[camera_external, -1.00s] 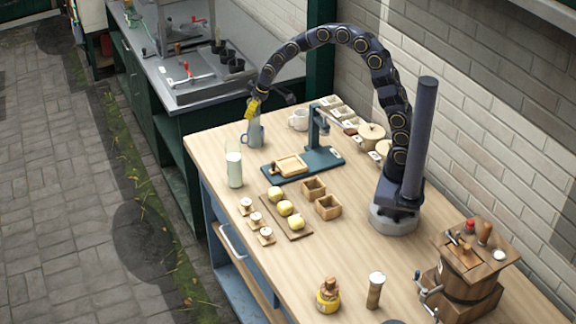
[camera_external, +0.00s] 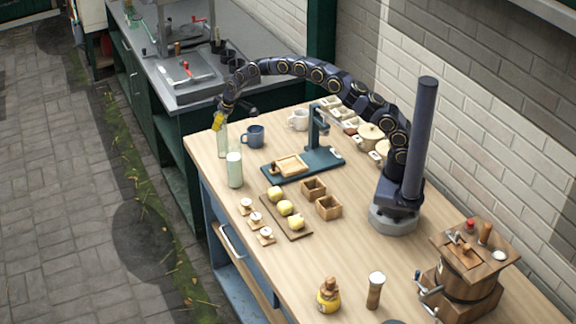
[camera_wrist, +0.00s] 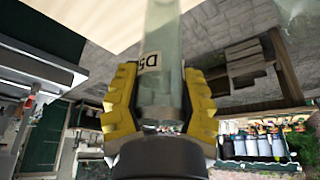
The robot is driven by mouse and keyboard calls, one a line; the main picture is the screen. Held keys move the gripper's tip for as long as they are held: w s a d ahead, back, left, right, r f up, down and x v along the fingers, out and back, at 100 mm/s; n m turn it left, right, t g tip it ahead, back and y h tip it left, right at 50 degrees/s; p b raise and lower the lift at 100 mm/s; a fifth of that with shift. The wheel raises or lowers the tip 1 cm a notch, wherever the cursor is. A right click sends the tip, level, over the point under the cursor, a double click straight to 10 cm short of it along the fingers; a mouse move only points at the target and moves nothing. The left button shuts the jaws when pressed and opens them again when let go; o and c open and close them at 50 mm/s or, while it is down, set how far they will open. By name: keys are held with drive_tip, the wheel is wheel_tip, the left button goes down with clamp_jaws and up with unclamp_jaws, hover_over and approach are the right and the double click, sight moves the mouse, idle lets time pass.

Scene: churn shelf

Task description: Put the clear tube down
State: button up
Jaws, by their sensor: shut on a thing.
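The clear tube (camera_external: 222,146) hangs upright below my gripper (camera_external: 219,122), near the table's far left corner. My gripper's yellow fingers are shut on it. In the wrist view the clear tube (camera_wrist: 160,70) stands between the yellow fingers of my gripper (camera_wrist: 160,100), with a pale label reading "D5". The tube's lower end is close to the wooden table top (camera_external: 345,245). I cannot tell whether it touches it.
A glass of white liquid (camera_external: 234,172) stands just in front of the tube, and a blue mug (camera_external: 254,137) to its right. A white mug (camera_external: 298,120) and a dark press stand (camera_external: 316,150) are farther right. The table's left edge is close.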

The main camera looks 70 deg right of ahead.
drive_tip(key=x, duration=0.4)
drive_tip(key=shift+s+f, duration=0.25)
drive_tip(key=shift+s, duration=0.1)
drive_tip(key=o, duration=1)
drive_tip(key=shift+f, duration=0.1)
drive_tip(key=v, duration=1.2)
